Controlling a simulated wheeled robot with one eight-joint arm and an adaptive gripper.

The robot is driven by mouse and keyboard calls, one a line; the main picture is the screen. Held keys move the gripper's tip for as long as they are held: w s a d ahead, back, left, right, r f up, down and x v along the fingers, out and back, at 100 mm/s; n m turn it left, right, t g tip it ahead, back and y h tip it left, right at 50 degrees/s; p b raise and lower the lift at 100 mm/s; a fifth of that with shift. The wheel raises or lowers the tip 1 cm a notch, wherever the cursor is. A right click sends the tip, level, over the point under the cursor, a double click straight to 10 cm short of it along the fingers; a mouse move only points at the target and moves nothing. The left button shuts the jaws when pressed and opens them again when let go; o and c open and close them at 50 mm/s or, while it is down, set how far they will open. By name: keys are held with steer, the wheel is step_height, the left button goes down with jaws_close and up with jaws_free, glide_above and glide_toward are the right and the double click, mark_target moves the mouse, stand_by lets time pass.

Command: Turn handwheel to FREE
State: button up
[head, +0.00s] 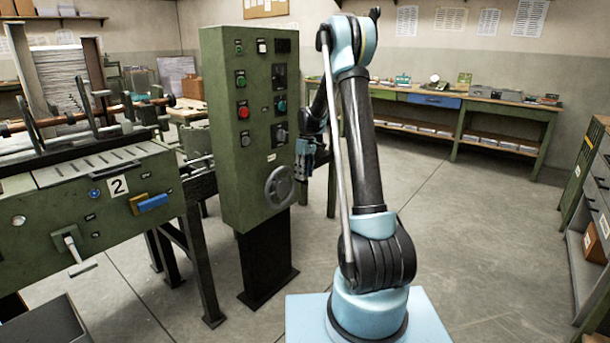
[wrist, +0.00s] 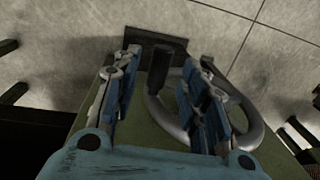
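The grey handwheel (head: 279,186) sits low on the right-hand face of the green control cabinet (head: 238,130). My gripper (head: 308,158) is beside that face, above and to the right of the wheel in the head view. In the wrist view, my gripper (wrist: 167,65) is open, with two blue-padded fingers well apart. The handwheel (wrist: 256,128) shows there behind the right finger, which hides part of its rim. The left part of the rim lies between the fingers. I cannot tell whether a finger touches it. No FREE marking is readable.
Buttons and knobs (head: 280,104) sit above the wheel on the cabinet. A green machine marked 2 (head: 118,186) stands at left. A workbench (head: 500,103) runs along the back wall, and shelving (head: 590,200) stands at right. The floor (head: 470,240) between is clear.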

step_height(320, 180, up, 12)
steer(key=w, duration=0.1)
steer(key=shift+d, duration=0.45)
steer(key=shift+f, duration=0.1)
